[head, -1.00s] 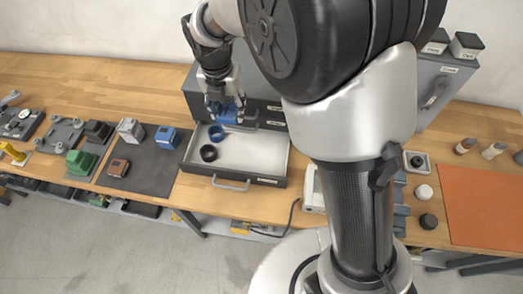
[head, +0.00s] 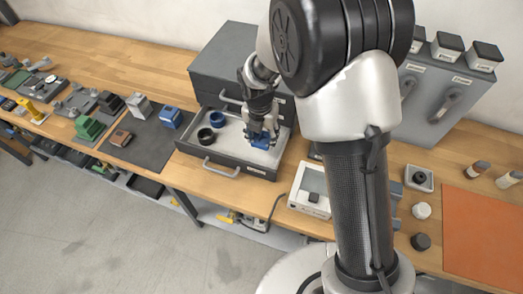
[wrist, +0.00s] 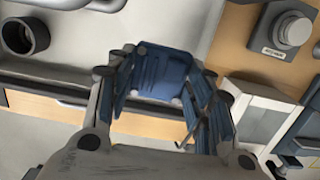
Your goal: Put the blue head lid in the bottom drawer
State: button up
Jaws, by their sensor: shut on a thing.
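The blue head lid (wrist: 163,75) is between the fingers of my gripper (wrist: 160,110) in the wrist view, and my gripper is shut on it. In the head view my gripper (head: 262,136) and the lid (head: 258,143) are over the right part of the open bottom drawer (head: 230,164). The fingers partly hide the lid. I cannot tell whether it touches the drawer floor. A blue ring (head: 217,119) and a black ring (head: 206,135) sit in the drawer's left part; the black ring also shows in the wrist view (wrist: 25,37).
The grey drawer cabinet (head: 225,55) stands behind the open drawer. A dark mat (head: 140,140) with a blue block (head: 171,117) and other parts lies left. A white box (head: 308,190) stands right of the drawer. My arm hides part of the bench.

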aim_at(263, 154)
jog(key=shift+f+b, duration=0.85)
jog(key=shift+f, duration=2.75)
jog(key=shift+f, duration=0.1)
jog(key=o, duration=1.1)
jog(key=shift+o, duration=0.2)
jog(key=r+p, duration=0.1)
jog(key=r, duration=0.3)
jog(key=s+r+p, duration=0.1)
jog(key=r, duration=0.3)
jog(key=r+p, duration=0.1)
jog(key=r, duration=0.3)
jog(key=shift+s+a+r, duration=0.15)
jog(key=shift+s+a, duration=0.05)
